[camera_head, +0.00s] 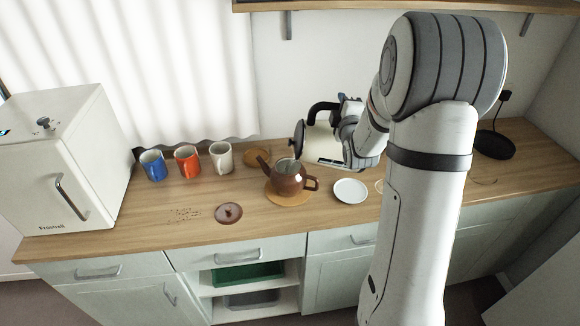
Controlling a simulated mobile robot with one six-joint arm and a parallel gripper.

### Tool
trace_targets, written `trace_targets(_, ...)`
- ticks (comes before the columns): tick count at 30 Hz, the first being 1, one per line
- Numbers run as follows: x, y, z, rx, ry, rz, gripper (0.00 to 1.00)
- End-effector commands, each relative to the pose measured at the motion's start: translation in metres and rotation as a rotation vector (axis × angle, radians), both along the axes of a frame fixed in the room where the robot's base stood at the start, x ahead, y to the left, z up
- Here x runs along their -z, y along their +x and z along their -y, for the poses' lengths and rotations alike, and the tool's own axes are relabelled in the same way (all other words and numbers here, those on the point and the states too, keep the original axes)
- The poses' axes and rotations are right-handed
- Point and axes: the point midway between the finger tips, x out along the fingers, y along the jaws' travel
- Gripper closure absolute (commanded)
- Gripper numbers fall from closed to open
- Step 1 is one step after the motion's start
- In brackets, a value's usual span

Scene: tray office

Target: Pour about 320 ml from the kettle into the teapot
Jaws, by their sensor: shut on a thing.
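The kettle (322,144) is cream with a black handle and a dark round part at its left end. My gripper (345,108) is shut on its handle, with the fingertips partly hidden. The kettle is tipped well over to the left, above and just right of the brown teapot's opening. The teapot (287,181) stands upright and uncovered on a round wooden mat (287,199), spout to the left and handle to the right. Its lid (229,212) lies on the counter in front. I cannot clearly tell a stream or the level inside the teapot.
Blue (154,165), orange (188,162) and cream (220,158) mugs stand at the back left, beside a white mini fridge (62,160). A white saucer (350,191) lies right of the teapot. The black kettle base (494,146) is at the far right. A shelf (340,4) hangs above.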

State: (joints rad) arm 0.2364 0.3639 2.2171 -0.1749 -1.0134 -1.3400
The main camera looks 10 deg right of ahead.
Motion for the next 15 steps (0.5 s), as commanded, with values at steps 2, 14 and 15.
trace_targets(2,-0.0039,0.0008,-0.0005,-0.001,-0.004,0.008,1.00)
trace_targets(14,-0.0051,0.0010,-0.0034,-0.001,-0.015,0.007,1.00)
trace_targets(15,-0.0053,0.0010,-0.0036,-0.001,-0.016,0.007,1.00)
